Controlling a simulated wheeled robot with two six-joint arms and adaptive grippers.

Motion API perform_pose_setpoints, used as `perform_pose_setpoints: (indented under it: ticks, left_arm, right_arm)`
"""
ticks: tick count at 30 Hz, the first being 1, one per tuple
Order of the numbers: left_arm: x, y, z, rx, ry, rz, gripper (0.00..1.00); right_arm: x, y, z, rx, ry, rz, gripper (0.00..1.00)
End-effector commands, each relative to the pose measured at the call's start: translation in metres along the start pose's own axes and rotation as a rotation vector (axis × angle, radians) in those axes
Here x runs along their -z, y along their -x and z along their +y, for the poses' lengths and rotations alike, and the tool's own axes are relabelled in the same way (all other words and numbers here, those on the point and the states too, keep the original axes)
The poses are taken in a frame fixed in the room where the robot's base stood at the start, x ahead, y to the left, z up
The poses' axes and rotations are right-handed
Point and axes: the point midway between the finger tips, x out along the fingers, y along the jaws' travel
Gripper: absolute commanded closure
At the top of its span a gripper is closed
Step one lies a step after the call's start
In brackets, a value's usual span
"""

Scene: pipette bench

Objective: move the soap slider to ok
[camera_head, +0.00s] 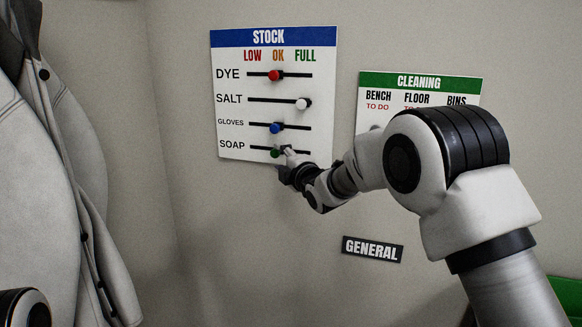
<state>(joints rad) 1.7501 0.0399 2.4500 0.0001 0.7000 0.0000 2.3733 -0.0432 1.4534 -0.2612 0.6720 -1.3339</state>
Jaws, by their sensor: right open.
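The stock board (232,110) hangs on the wall with LOW, OK and FULL columns. The green soap knob (275,153) sits on the lowest track, near the middle and roughly below the OK column. My right gripper (287,158) is open at the soap track, with its tip just right of the green knob. I cannot tell whether it touches the knob. My left gripper is not in view.
Above are the red dye knob (274,75), white salt knob (302,104) and blue gloves knob (275,128). A cleaning board (419,82) is partly behind my right arm. A GENERAL sign (372,249) is below. A coat (50,170) hangs at left.

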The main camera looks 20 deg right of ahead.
Motion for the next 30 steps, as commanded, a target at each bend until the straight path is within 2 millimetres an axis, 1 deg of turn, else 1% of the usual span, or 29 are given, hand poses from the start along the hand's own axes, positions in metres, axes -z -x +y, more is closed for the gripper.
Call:
perform_pose_setpoints:
  ticks: [1,3,6,9,12,19,21,23,26,27,29,30]
  left_arm:
    - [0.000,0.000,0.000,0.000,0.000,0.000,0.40]
    - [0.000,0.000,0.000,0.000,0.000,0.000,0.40]
    - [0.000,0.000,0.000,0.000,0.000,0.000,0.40]
    - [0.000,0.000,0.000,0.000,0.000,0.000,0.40]
    - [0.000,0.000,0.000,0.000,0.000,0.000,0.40]
    - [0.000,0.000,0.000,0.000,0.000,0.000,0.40]
    - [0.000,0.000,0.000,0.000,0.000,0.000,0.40]
    - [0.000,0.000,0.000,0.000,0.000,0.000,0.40]
    - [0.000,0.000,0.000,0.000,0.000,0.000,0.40]
    - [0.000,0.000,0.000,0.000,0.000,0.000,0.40]
    - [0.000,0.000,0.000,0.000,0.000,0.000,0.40]
    - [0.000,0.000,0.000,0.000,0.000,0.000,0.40]
  right_arm:
    - [0.000,0.013,0.001,0.002,-0.002,-0.001,0.50]
    - [0.000,0.032,0.001,0.001,-0.001,-0.001,0.50]
    - [0.000,0.054,0.000,0.001,-0.001,0.000,0.50]
    - [0.000,0.067,0.000,0.001,-0.001,0.000,0.50]
    - [0.001,0.073,0.000,0.000,0.000,0.001,0.50]
    - [0.001,0.073,-0.001,0.001,0.000,0.001,0.50]
    - [0.000,0.072,-0.007,0.010,-0.002,0.001,0.50]
    - [0.000,0.070,-0.025,0.036,-0.007,0.000,0.50]
    - [-0.002,0.069,-0.084,0.121,-0.027,-0.003,0.50]
    - [-0.003,0.072,-0.116,0.171,-0.039,-0.005,0.50]
    - [-0.003,0.084,-0.169,0.258,-0.061,-0.011,0.50]
    - [-0.003,0.095,-0.205,0.321,-0.078,-0.018,0.50]
